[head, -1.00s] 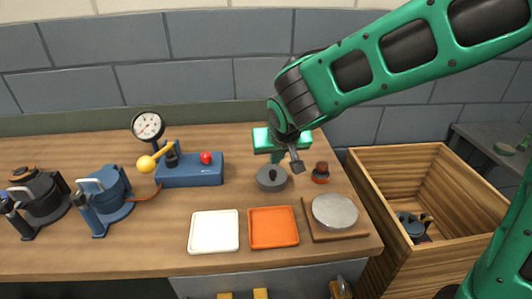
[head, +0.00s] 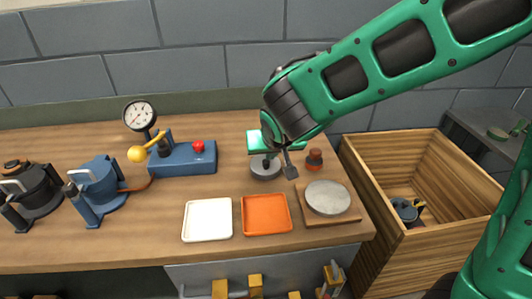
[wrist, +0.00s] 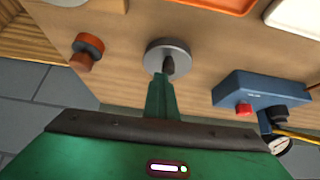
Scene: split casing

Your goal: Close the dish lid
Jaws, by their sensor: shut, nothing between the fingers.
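A small round grey dish (head: 265,172) with a dark knob (wrist: 169,65) on top stands on the counter. It also shows in the wrist view (wrist: 160,50). I cannot tell whether the knobbed top is a separate lid or how it sits. A flat grey disc (head: 328,198) lies on a wooden board to its right. My gripper (wrist: 164,78) is shut and empty, pointing down at the dish, with its fingertips close to the knob. I cannot tell whether they touch. In the head view my arm partly covers the gripper.
An orange tray (head: 266,215) and a white tray (head: 207,220) lie in front. A blue block with a red button (head: 198,147) is left. A wooden bin (head: 380,190) stands beyond the counter's right edge.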

